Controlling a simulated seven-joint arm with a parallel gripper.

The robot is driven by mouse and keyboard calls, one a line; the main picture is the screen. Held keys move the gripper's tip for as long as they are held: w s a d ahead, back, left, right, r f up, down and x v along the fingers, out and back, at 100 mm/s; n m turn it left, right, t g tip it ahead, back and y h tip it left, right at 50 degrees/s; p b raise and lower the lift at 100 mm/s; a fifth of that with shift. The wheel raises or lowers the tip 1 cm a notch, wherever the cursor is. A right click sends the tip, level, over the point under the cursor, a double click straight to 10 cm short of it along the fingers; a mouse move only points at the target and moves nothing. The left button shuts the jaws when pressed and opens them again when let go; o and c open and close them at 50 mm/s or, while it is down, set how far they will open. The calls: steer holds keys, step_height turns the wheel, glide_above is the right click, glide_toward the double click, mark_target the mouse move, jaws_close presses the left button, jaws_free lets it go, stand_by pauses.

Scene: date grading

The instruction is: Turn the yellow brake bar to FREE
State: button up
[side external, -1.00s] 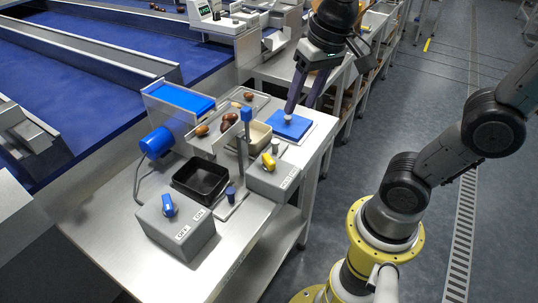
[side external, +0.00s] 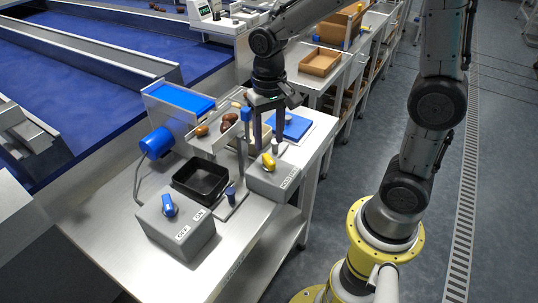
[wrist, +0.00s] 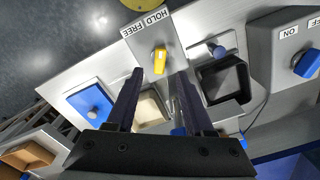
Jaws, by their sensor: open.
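The yellow brake bar (side external: 268,161) sits on top of a grey box (side external: 285,183) at the table's right edge. In the wrist view the bar (wrist: 160,61) stands nearly lengthwise in the picture. The HOLD label (wrist: 152,19) and the FREE label (wrist: 131,29) are beyond it on the box; I cannot tell which one it points to. My gripper (side external: 266,142) is above and just behind the bar, pointing down. In the wrist view my gripper (wrist: 158,74) is open and empty, with the bar showing between and beyond its fingertips, apart from them.
A blue knob (side external: 168,205) on an ON/OFF box stands at the front left. A black tray (side external: 200,182) and a blue-topped post (side external: 246,113) are left of the bar. A blue pad (side external: 295,127) with a pale knob lies behind. Brown dates lie on a tray.

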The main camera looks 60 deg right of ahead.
mark_target(269, 159)
step_height(269, 159, down, 6)
steer(key=shift+f, duration=0.15)
stand_by(0.3)
jaws_close()
